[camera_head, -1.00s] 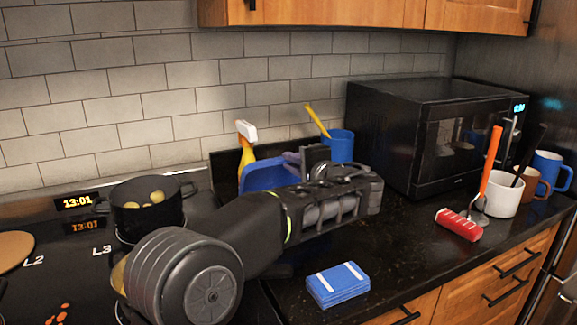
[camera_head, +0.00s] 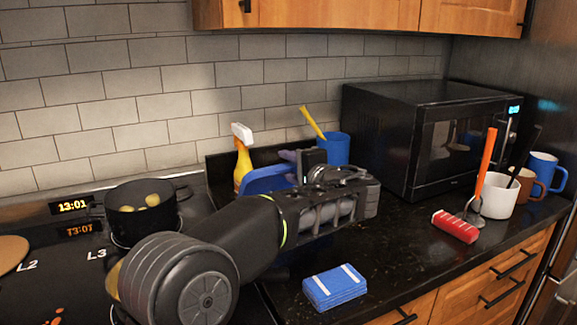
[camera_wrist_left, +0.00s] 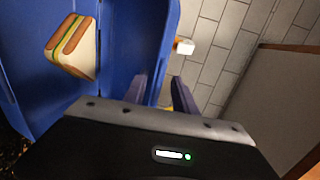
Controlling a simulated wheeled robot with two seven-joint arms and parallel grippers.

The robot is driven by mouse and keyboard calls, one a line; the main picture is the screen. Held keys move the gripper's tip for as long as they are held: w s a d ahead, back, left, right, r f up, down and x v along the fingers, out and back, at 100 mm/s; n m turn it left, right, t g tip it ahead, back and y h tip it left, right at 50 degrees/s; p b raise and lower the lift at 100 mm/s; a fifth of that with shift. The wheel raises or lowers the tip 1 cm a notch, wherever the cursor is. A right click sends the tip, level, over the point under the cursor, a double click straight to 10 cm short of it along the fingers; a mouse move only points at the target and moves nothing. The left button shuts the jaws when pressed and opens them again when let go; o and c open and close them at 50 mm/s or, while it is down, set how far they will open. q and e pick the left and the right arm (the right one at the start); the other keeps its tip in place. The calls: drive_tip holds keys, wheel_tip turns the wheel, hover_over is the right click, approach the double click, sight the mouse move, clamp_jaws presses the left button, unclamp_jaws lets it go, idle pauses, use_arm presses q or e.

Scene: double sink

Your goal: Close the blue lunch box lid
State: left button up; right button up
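The blue lunch box (camera_head: 268,179) stands on the counter behind my left arm, which hides most of it. In the left wrist view its blue panel (camera_wrist_left: 120,40) rises at the left, and a sandwich (camera_wrist_left: 75,45) shows against the blue interior, so the box is open. My left gripper (camera_wrist_left: 160,92) has its two purple-grey fingers apart, close to the panel's edge. I cannot tell whether they touch it. In the head view a finger (camera_head: 288,155) shows just above the blue edge. My right gripper is in neither view.
A yellow spray bottle (camera_head: 243,160) and a blue cup (camera_head: 336,149) stand behind the box. The black microwave (camera_head: 425,140) is to the right. A blue sponge stack (camera_head: 335,287) lies in front. A pot (camera_head: 141,211) sits on the stove at left.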

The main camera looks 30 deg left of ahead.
use_arm(q)
drive_tip(key=v, duration=0.7)
drive_tip(key=shift+s+d, duration=0.2)
drive_tip(key=shift+d, duration=0.15)
drive_tip(key=s+d+f+p, duration=0.1)
drive_tip(key=s+d+f, duration=0.3)
drive_tip(key=d, duration=0.2)
drive_tip(key=shift+d+f, duration=0.3)
idle(0.6)
